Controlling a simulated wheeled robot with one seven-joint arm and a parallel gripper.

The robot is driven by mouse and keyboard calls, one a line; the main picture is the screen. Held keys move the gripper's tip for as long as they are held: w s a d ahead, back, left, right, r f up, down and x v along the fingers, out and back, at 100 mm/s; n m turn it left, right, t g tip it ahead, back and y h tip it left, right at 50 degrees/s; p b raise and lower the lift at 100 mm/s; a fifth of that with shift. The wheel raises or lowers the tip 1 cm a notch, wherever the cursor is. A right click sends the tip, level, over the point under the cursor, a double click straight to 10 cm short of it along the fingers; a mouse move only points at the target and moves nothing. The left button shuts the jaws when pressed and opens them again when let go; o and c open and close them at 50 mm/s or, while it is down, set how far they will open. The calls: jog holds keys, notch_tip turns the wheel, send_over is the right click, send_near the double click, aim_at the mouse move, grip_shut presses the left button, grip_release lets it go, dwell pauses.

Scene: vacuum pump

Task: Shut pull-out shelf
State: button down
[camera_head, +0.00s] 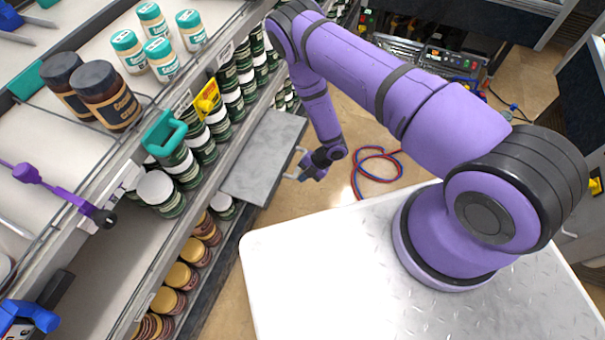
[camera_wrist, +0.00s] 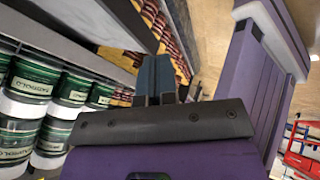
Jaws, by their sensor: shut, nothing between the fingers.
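The pull-out shelf (camera_head: 262,160) is a flat grey metal panel. It sticks out from the rack over the floor in the head view. A pale bracket-shaped handle (camera_head: 296,164) shows at its outer edge. My gripper (camera_head: 308,172) is beside this handle, on the outer side of the shelf; I cannot tell whether they touch. In the wrist view my gripper's fingers (camera_wrist: 155,78) are together with nothing between them. A grey panel edge (camera_wrist: 130,22) passes just beyond the fingertips; it seems to be the shelf. Most of its surface is out of that view.
The rack holds green-labelled cans (camera_head: 183,165) and brown jars (camera_head: 180,277) with tan lids. A yellow tag (camera_head: 205,100) hangs at the rack front. A red and blue hose (camera_head: 376,170) lies on the floor. Open floor lies right of the shelf.

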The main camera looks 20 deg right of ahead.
aim_at(246, 174)
jog(key=w+a+f, duration=0.2)
jog(key=a+f, duration=0.3)
jog(key=a, duration=0.2)
jog(key=shift+w+f, duration=0.15)
jog(key=shift+w, duration=0.1)
jog(key=shift+a, duration=0.1)
jog(key=w+a, duration=0.6)
jog(key=a, duration=0.1)
jog(key=w+a, duration=0.3)
jog(key=a, duration=0.1)
jog(key=shift+a, duration=0.25)
